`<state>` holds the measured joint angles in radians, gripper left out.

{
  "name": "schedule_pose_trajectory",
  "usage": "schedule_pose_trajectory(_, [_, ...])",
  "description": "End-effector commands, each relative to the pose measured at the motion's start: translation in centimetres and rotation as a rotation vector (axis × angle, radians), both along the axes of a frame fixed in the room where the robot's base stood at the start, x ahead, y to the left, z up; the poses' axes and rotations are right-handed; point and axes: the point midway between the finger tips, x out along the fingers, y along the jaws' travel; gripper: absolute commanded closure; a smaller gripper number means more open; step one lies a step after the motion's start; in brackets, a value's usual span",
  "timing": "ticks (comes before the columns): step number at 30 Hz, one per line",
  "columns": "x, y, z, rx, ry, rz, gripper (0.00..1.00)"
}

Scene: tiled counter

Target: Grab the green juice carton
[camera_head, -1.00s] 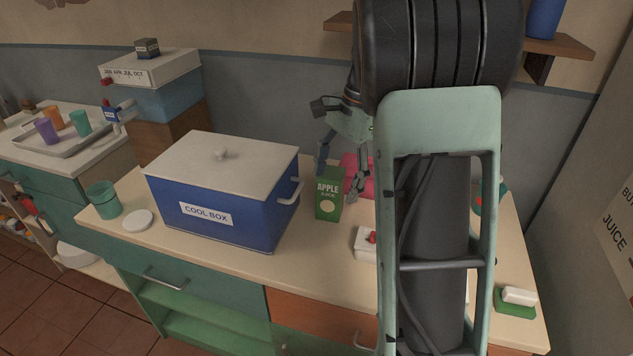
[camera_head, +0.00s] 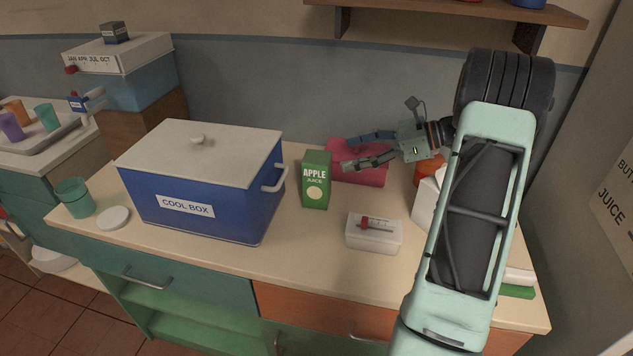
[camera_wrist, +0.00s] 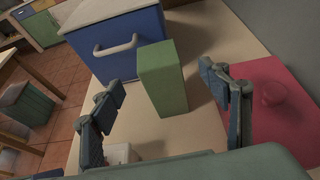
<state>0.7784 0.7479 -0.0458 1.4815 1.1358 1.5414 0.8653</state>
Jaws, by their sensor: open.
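The green apple juice carton (camera_head: 316,181) stands upright on the counter, just right of the blue cool box. My gripper (camera_head: 357,150) is to the right of the carton, above the pink box, with its fingers pointing left toward the carton. In the wrist view, the carton (camera_wrist: 162,78) stands ahead, between the lines of the two fingers. My gripper (camera_wrist: 163,92) is open and empty there. The carton appears beyond the fingertips, and I see no contact.
The cool box (camera_head: 165,213) stands close on the carton's left. The pink box (camera_head: 360,176) lies right of it. A clear container (camera_head: 374,238) stands in front right. A green cup (camera_head: 75,200) and white lid (camera_head: 113,218) are at the left. The counter in front of the carton is clear.

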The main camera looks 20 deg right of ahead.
Motion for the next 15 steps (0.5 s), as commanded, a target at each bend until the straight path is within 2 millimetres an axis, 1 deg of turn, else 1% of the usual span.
schedule_pose_trajectory(1, [0.4, 0.8, -0.3, 0.001, 0.001, 0.004, 0.3])
schedule_pose_trajectory(6, [1.7, 3.0, -1.3, 0.0, 0.002, 0.005, 0.3])
schedule_pose_trajectory(11, [2.3, 3.9, -1.7, -0.002, 0.001, 0.003, 0.3])
schedule_pose_trajectory(15, [2.9, 5.3, -2.2, -0.003, 0.002, 0.005, 0.3])
